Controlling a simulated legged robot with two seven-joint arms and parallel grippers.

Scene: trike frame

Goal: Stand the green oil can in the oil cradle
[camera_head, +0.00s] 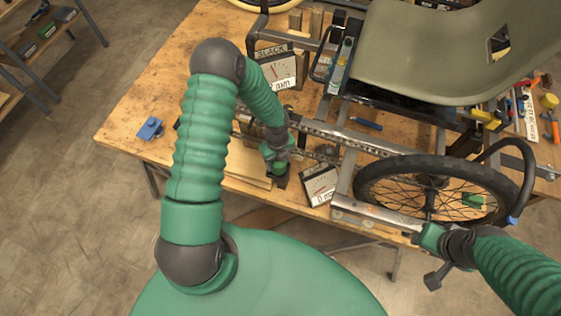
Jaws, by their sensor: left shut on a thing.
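My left gripper (276,172) points down over light wooden boards at the near edge of the bench. It is shut on a small, mostly hidden thing. Green and dark parts show at its tip, but I cannot tell the gripper's own green from a green can there. I cannot make out the green oil can or the oil cradle for certain anywhere in view. My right gripper (424,236) is at the lower right, beside the near end of the trike frame (372,208). Its fingers are too small to read.
The wooden bench (150,95) carries the frame, a spoked wheel (437,190) and an olive seat (430,55). A dial card marked BLACK (278,68) and another dial card (320,185) flank my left gripper. A small blue block (150,128) lies left. The bench's left part is mostly clear.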

